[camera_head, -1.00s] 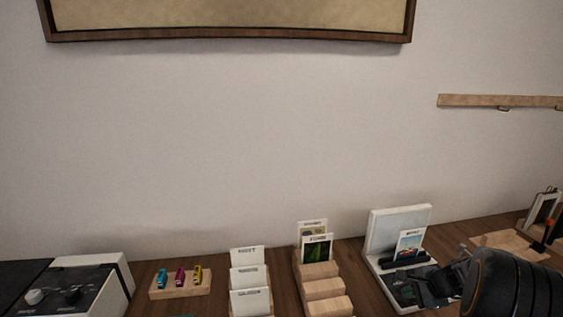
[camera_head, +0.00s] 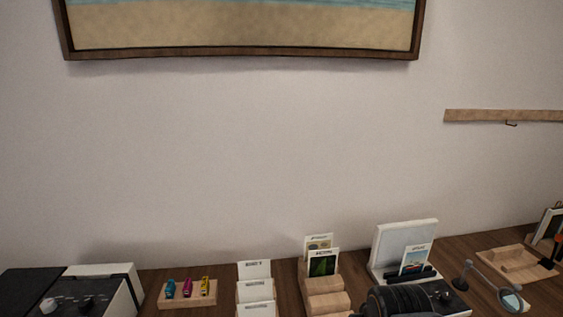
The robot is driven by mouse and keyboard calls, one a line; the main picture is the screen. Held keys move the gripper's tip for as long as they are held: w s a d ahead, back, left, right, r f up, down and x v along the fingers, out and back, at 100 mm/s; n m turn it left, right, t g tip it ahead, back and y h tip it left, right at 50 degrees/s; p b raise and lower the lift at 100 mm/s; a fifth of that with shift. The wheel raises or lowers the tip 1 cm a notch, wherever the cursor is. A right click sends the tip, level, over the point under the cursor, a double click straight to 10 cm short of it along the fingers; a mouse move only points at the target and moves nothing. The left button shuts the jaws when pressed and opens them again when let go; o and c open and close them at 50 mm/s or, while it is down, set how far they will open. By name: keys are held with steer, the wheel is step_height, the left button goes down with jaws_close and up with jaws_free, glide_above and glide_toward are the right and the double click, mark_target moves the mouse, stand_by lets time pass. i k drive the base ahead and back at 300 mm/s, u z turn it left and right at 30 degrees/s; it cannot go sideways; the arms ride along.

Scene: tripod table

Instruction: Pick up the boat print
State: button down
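A small card with a white top strip and a blue and reddish picture (camera_head: 415,261) stands upright in the black slot of a white stand (camera_head: 405,241) at the right. It looks like the boat print, but the picture is too small to be sure. My dark, ribbed arm (camera_head: 398,301) reaches in from the bottom edge just below and in front of the stand, covering part of its base. The fingers of my gripper cannot be made out, and the card stands apart from the visible arm.
A stepped wooden rack (camera_head: 326,284) holds picture cards, including a green one (camera_head: 322,263). Further left are white labelled cards (camera_head: 255,270) and a wooden block (camera_head: 189,296) with coloured items. A round lens (camera_head: 512,303) and wooden tray (camera_head: 517,264) are right of the stand.

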mark_target(414, 257)
steer(key=u, duration=2.5)
steer(key=k, duration=0.9)
steer(key=z, duration=1.2)
steer(key=i, duration=0.45)
steer(key=u, duration=0.2)
